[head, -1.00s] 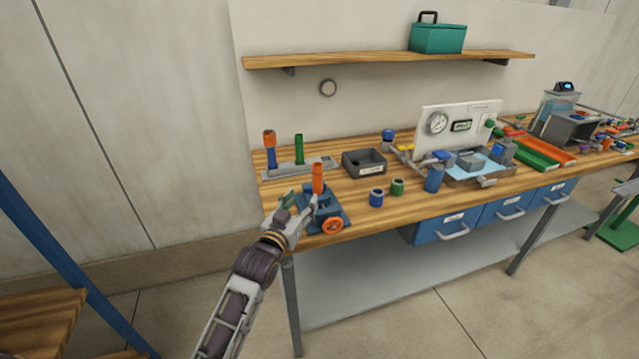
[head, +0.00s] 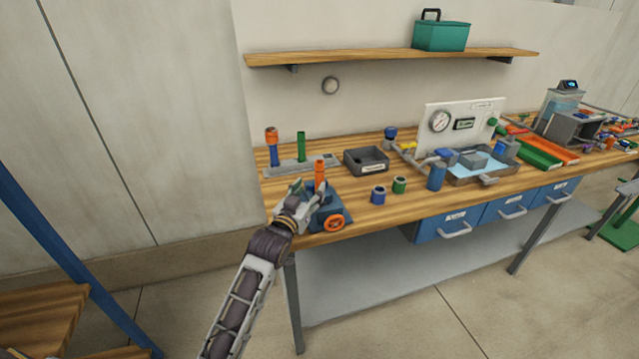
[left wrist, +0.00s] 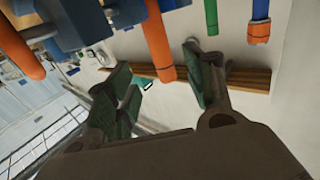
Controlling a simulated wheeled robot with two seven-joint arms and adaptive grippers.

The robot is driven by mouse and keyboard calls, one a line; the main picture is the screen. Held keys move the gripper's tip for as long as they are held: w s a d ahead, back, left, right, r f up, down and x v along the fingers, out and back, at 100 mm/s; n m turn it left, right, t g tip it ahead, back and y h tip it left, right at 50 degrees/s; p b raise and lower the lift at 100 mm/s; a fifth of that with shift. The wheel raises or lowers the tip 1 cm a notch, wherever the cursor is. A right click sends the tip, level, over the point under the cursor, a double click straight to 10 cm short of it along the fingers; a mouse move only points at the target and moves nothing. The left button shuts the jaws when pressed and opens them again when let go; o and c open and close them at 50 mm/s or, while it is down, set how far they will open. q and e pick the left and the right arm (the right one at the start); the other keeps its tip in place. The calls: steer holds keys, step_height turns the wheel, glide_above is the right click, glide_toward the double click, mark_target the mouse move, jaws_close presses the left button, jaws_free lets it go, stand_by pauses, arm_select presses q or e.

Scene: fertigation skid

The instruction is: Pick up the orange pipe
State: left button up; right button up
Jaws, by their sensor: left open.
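The orange pipe (head: 320,173) stands upright in a blue vise (head: 329,214) at the left front of the workbench. In the left wrist view, which looks inverted, the orange pipe (left wrist: 158,42) hangs into the picture above the gap between my fingers. My left gripper (head: 305,190) is open and empty, close beside the pipe on its left. Its two green-padded fingers (left wrist: 158,85) are spread apart in the left wrist view. Whether a finger touches the pipe cannot be told. My right gripper is not in view.
An orange handwheel (head: 334,223) is on the vise's front. Behind stands a grey rack (head: 290,168) with a green pipe (head: 301,147) and a blue pipe with an orange top (head: 271,146). A dark bin (head: 366,161) and blue and green fittings (head: 378,194) stand to the right.

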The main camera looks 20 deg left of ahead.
mark_target(318, 177)
arm_select(q)
steer(key=shift+w+d, duration=0.15)
steer(key=shift+w, duration=1.9)
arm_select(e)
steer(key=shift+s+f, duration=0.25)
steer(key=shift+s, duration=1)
